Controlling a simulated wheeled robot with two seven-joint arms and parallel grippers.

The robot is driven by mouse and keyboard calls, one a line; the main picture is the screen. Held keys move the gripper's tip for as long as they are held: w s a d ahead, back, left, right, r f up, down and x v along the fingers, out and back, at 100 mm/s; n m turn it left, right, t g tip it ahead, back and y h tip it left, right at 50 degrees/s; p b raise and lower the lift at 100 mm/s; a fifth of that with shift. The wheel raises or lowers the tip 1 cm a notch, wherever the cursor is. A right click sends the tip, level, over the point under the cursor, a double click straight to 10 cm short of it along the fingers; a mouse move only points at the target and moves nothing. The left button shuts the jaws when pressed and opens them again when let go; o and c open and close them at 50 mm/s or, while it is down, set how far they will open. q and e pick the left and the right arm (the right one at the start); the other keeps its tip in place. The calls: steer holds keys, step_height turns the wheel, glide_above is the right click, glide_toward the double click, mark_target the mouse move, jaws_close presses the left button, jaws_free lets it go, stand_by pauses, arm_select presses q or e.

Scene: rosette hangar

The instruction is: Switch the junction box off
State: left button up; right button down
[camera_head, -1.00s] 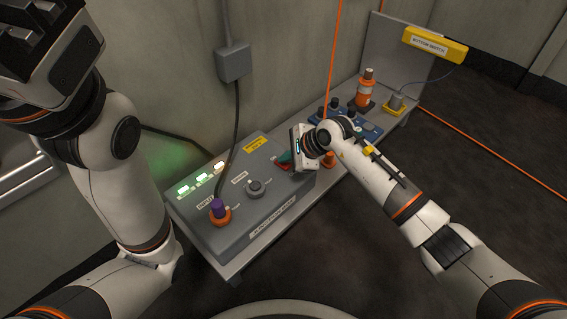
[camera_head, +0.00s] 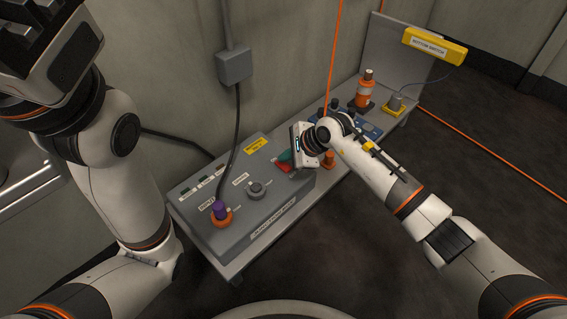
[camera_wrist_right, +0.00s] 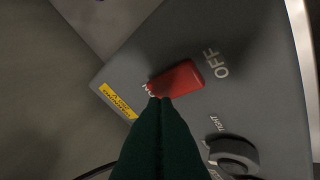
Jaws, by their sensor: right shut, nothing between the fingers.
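The grey junction box (camera_head: 245,225) sits on a low bench by the wall. Its red lever (camera_head: 282,167) is partly hidden by my right gripper (camera_head: 285,156). In the right wrist view the red lever (camera_wrist_right: 180,78) lies with one end beside the OFF label; a label at its other end is partly covered. My right gripper's green fingertips (camera_wrist_right: 160,103) are shut and empty, at the lever's end away from OFF; I cannot tell whether they touch it. The box's indicator windows (camera_head: 204,178) are dark. My left gripper (camera_head: 22,40) is raised at the top left, its fingers cut off by the frame.
A round knob (camera_head: 256,189) and a purple-topped orange plug (camera_head: 220,214) with a cable stand on the box. A blue panel (camera_head: 372,131), an orange-and-white post (camera_head: 366,92) and a yellow socket (camera_head: 395,105) are farther along the bench. The floor at right is mostly clear.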

mark_target(285, 166)
steer(key=r+p, duration=0.1)
steer(key=r, duration=0.2)
steer(key=shift+w+a+r+p, duration=0.2)
steer(key=shift+r+p, duration=0.2)
